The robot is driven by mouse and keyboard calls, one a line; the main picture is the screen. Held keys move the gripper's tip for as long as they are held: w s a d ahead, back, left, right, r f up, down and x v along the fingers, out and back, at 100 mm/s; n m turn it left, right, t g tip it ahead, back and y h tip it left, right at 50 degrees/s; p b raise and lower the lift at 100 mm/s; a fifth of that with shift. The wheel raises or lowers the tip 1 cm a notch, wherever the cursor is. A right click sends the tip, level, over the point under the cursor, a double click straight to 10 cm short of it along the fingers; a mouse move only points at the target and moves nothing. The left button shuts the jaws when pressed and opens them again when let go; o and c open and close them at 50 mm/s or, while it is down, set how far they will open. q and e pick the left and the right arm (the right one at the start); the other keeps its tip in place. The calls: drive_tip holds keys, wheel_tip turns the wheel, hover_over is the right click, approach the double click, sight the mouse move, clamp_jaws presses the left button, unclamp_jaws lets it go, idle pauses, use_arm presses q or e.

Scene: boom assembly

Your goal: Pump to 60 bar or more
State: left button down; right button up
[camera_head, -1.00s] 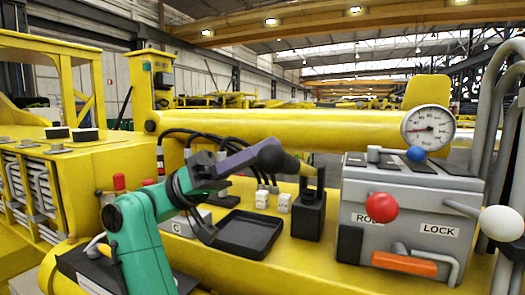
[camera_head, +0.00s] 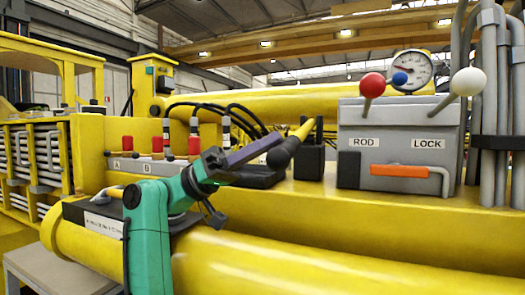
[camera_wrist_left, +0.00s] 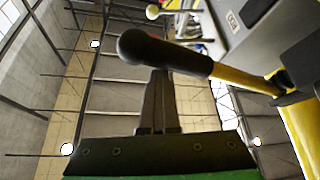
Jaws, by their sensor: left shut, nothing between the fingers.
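The hand pump (camera_head: 309,160) is a black block on the yellow boom. Its lever (camera_head: 302,130) has a yellow shaft and a black grip (camera_head: 283,153) pointing down and left. The grip also shows in the wrist view (camera_wrist_left: 165,54), with a round end. My left gripper (camera_head: 272,145) is shut and empty, its tips close against the grip. In the wrist view its closed fingers (camera_wrist_left: 159,85) end just under the grip; contact is unclear. The pressure gauge (camera_head: 411,70) has its needle pointing left; its numbers are too small to read. My right gripper is not in view.
The grey box (camera_head: 390,125) with ROD and LOCK labels stands right of the pump. It carries a red knob (camera_head: 372,85), a white knob (camera_head: 468,81) and an orange handle (camera_head: 400,170). Black hoses (camera_head: 240,108) run behind. Grey pipes (camera_head: 490,110) stand at right.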

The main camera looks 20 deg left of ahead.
use_arm(q)
drive_tip(key=shift+w+d+f, duration=0.15)
drive_tip(key=shift+d+f, duration=0.1)
drive_tip(key=shift+f, duration=0.45)
drive_tip(key=s+a+b, duration=0.2)
drive_tip(key=a+b, duration=0.1)
drive_tip(key=a, duration=1)
drive_tip(key=shift+a+r+b, duration=0.3)
idle(1.3)
